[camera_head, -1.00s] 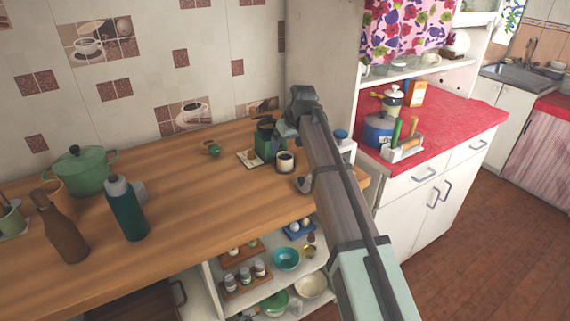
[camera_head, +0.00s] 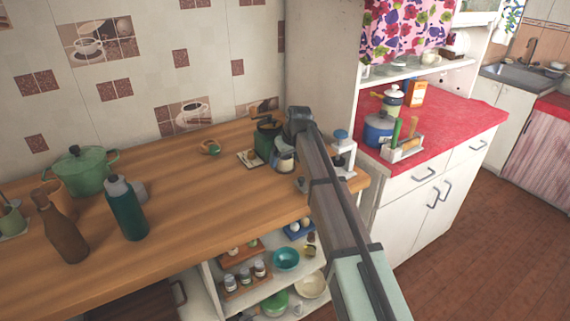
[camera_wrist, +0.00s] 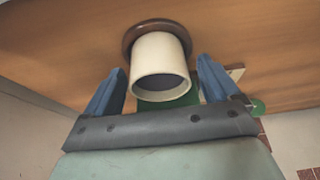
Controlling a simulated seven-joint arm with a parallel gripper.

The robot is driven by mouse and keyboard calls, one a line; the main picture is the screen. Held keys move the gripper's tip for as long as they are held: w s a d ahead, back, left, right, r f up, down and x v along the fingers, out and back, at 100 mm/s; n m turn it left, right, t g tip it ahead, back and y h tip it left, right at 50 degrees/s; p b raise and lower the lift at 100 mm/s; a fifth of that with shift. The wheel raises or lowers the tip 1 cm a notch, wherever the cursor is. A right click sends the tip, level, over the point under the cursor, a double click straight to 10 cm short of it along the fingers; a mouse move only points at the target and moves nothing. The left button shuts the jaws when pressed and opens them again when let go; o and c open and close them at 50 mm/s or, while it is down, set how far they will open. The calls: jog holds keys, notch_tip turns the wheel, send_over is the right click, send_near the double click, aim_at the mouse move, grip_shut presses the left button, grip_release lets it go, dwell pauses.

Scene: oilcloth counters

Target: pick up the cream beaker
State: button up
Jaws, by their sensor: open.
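The cream beaker (camera_head: 285,164) stands upright on the wooden counter near its right end, partly hidden by my gripper (camera_head: 284,152). In the wrist view the beaker (camera_wrist: 160,68) shows its open mouth towards the camera, with a round brown base or coaster (camera_wrist: 130,36) at its far end. My gripper (camera_wrist: 160,66) is open, with one blue finger on each side of the beaker. A gap shows between the beaker and each finger. I cannot see the fingers clearly in the head view.
A dark green grinder-like object (camera_head: 265,140) stands close behind-left of the beaker. A teal bottle (camera_head: 126,208), brown bottle (camera_head: 62,226) and green pot (camera_head: 80,171) stand at the left. The middle counter is clear.

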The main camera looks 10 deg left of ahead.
jog(key=c, duration=1.2)
